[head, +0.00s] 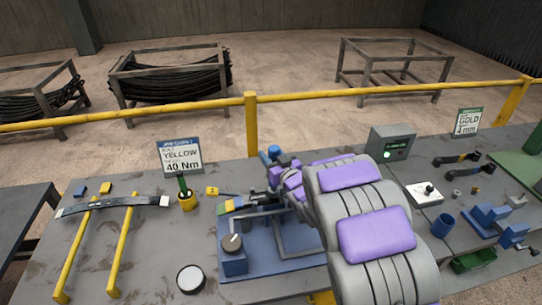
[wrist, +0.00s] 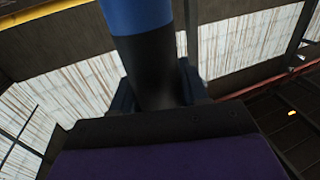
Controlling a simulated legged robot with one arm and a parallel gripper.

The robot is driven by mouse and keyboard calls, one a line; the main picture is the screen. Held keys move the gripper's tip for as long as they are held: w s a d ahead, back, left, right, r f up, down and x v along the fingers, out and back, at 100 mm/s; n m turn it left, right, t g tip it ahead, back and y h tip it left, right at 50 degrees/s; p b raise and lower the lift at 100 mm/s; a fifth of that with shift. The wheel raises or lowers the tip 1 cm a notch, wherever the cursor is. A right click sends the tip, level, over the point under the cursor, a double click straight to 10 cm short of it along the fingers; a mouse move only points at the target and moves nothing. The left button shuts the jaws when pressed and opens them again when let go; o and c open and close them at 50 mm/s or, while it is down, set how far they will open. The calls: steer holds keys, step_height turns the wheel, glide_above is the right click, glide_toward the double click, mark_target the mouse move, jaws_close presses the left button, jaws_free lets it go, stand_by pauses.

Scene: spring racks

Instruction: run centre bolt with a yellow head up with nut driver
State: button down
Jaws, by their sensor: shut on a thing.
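My gripper (head: 274,174) is over the back of the blue fixture (head: 262,264) in the head view. It is shut on an upright tool with a blue and black body, which looks like the nut driver (head: 273,152). In the wrist view the nut driver (wrist: 143,50) rises from between the dark jaws, black below and blue above. My arm hides the right part of the fixture. I cannot make out the yellow-headed centre bolt or whether the tool touches it.
A card reading YELLOW 40 Nm (head: 181,156) stands at the back left. A leaf strip (head: 140,201) lies across two yellow bars. A control box (head: 391,142) shows a green light. A yellow rail (head: 180,112) runs behind the bench.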

step_height(320, 180, up, 7)
steer(key=p, duration=0.3)
steer(key=shift+p, duration=0.3)
stand_by(0.4)
stand_by(0.9)
